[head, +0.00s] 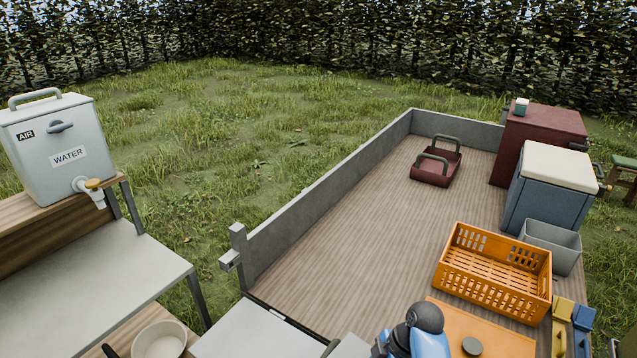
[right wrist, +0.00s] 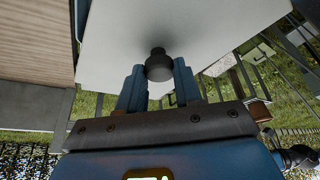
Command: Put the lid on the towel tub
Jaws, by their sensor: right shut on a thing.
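In the right wrist view my right gripper (right wrist: 159,88) is shut on the dark knob (right wrist: 159,66) of a pale, flat lid (right wrist: 130,30). The lid fills the upper middle of that view and runs out of its top edge. I cannot tell whether its far side touches anything. No tub shows under it there. In the head view an open grey tub (head: 566,258) stands beside the orange crate; I cannot tell whether it is the towel tub, and no towels show. My left gripper is not in view.
The orange crate (head: 494,271), a blue box with a cream top (head: 556,168), a maroon chest (head: 546,131) and a maroon carrier (head: 437,168) stand on the walled wooden bed (head: 370,225), its middle clear. A water tank (head: 52,150) and white bowl (head: 160,341) are left.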

